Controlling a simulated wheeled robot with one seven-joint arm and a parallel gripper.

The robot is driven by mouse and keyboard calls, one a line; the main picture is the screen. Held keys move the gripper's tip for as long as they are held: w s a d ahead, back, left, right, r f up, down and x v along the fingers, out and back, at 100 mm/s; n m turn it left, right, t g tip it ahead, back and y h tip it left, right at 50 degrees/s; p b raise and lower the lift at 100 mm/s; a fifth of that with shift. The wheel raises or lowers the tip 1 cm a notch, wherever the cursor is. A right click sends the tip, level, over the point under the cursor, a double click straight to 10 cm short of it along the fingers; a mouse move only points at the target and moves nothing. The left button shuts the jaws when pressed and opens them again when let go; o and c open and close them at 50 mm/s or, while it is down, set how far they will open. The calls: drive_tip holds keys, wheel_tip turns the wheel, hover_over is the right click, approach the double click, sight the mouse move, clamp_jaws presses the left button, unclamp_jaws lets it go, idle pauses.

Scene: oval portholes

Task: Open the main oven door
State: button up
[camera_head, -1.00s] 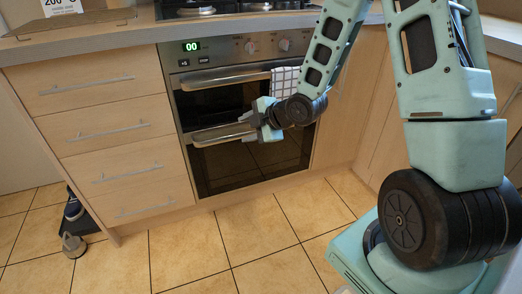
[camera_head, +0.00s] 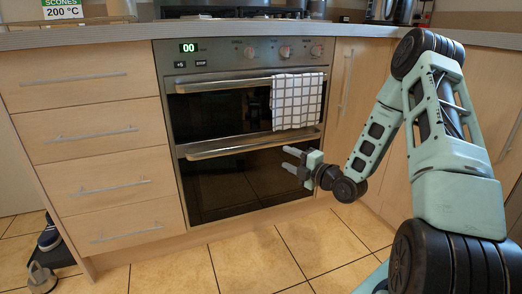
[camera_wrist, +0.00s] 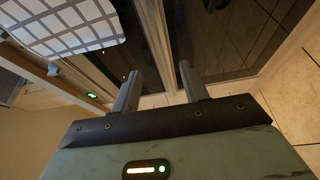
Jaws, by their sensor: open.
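The main oven door (camera_head: 240,185) is the lower dark-glass door of the built-in oven in the head view. It looks shut. Its silver bar handle (camera_head: 235,148) runs across its top edge. My gripper (camera_head: 289,159) is in front of the right part of this door, just below the handle in the picture. The fingers point left, are apart, and hold nothing. The wrist view shows both fingers (camera_wrist: 158,90) apart, with dark glass (camera_wrist: 225,40) beyond. Whether a finger touches the door or handle cannot be told.
A checked towel (camera_head: 297,101) hangs from the upper oven door's handle (camera_head: 225,85); it also shows in the wrist view (camera_wrist: 65,25). Drawers (camera_head: 100,135) stand left and a cupboard (camera_head: 352,95) right. The tiled floor (camera_head: 255,260) in front is clear.

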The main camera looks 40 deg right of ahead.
sight(262, 146)
drive_tip(key=w+b, duration=0.1)
drive_tip(key=w, duration=0.3)
drive_tip(key=w+a+b, duration=0.1)
drive_tip(key=w, duration=0.4)
drive_tip(key=w+a+b, duration=0.1)
drive_tip(key=w+b, duration=0.1)
drive_tip(key=w, duration=0.2)
drive_tip(key=shift+w, duration=0.15)
clamp_jaws()
